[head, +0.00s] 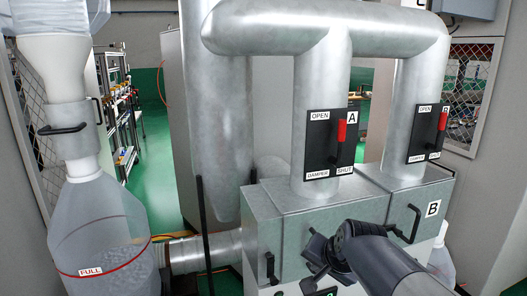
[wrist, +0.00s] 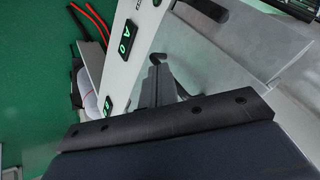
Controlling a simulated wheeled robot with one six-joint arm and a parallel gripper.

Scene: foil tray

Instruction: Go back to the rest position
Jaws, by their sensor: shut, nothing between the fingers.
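My gripper (wrist: 156,62) is shut and empty in the wrist view, its narrow dark fingers together beyond the wide black mount. Behind it are grey metal faces and a pale panel (wrist: 123,50) with green-lit marks. In the head view my arm comes in from the lower right, and its dark end is in front of the lower part of the grey metal box (head: 285,222). The fingertips are hard to make out there. I cannot tell whether they touch the box.
Two duct pipes rise from the box, with damper plates A (head: 330,144) and B (head: 428,132) carrying red handles. A black upright rod (head: 205,230) stands left of the box. Green floor (head: 155,165) shows behind.

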